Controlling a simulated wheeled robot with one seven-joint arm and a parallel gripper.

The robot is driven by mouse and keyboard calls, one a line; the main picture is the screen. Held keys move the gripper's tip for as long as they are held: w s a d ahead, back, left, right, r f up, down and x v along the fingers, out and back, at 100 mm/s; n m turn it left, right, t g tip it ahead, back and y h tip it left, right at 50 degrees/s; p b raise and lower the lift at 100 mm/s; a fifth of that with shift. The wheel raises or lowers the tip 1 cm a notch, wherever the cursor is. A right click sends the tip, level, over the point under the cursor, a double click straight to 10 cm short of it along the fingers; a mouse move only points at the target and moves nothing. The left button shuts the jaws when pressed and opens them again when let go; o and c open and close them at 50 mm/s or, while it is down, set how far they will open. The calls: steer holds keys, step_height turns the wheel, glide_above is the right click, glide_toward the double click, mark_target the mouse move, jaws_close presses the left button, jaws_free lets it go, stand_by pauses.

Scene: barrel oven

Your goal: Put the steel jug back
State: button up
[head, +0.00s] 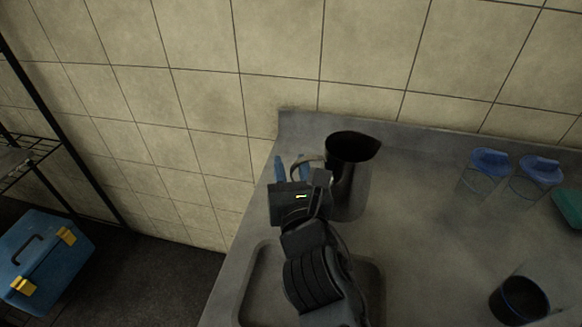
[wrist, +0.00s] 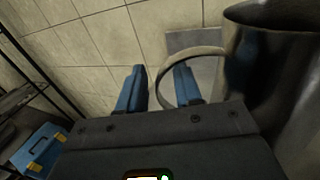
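In the wrist view, the handle's outer curve lies between the fingers (wrist: 159,80), with the right finger within the loop. A gap shows between handle and left finger.
Two clear containers with blue lids (head: 490,162) (head: 538,168), a green item (head: 568,207) and a dark cup (head: 520,300) stand to the right on the grey counter (head: 425,220). A blue toolbox (head: 42,258) and a black rack (head: 45,170) are at left. A tiled wall (head: 200,60) is behind.

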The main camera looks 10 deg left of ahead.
steer(key=v, duration=1.2)
steer(key=shift+d+r, duration=0.1)
